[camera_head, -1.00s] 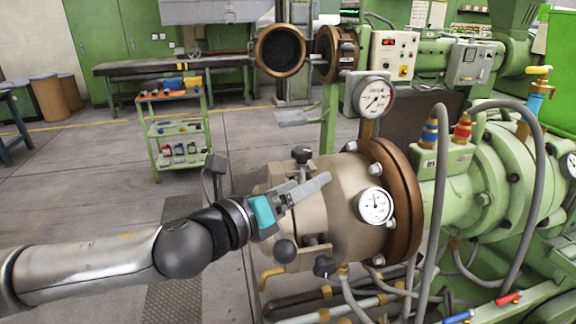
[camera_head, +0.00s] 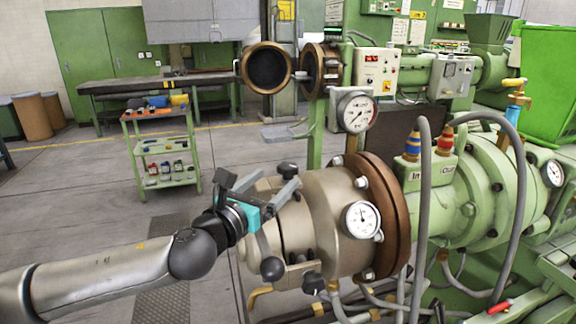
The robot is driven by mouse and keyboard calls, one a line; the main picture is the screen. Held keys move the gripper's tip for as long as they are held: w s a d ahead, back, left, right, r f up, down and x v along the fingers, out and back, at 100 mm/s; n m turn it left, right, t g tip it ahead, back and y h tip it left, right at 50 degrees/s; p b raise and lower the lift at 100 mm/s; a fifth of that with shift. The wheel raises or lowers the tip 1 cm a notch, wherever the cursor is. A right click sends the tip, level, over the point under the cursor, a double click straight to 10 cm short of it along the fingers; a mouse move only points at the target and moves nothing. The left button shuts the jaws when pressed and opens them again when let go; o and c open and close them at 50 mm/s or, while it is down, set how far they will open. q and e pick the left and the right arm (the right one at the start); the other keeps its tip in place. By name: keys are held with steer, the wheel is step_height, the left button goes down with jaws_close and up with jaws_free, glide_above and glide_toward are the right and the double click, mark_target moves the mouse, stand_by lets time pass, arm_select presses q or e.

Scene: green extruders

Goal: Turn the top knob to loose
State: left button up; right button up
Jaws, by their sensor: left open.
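The top knob (camera_head: 287,170) is a black knob on the upper side of the beige extruder head (camera_head: 322,215). My left gripper (camera_head: 272,182) comes in from the left, with a teal part at its base. Its two grey fingers are spread apart and empty. The fingertips are close to the top knob, which shows just above and between them; I cannot tell if they touch it. A black ball knob (camera_head: 272,268) and another black knob (camera_head: 313,282) sit lower on the head. My right gripper is not in view.
Pressure gauges (camera_head: 357,112) and (camera_head: 361,219) stand by the brown flange (camera_head: 388,205). Grey hoses (camera_head: 424,190) loop over the green extruder barrel (camera_head: 470,190). A green tool cart (camera_head: 165,183) stands behind at left. The floor between is clear.

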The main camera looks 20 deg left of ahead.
mark_target(283, 173)
arm_select(q)
steer(key=shift+w+d, duration=0.2)
steer(key=shift+w, duration=0.95)
steer(key=shift+w+d, duration=0.25)
steer(key=shift+w, duration=0.95)
steer(key=shift+w+d, duration=0.2)
steer(key=shift+w, duration=0.95)
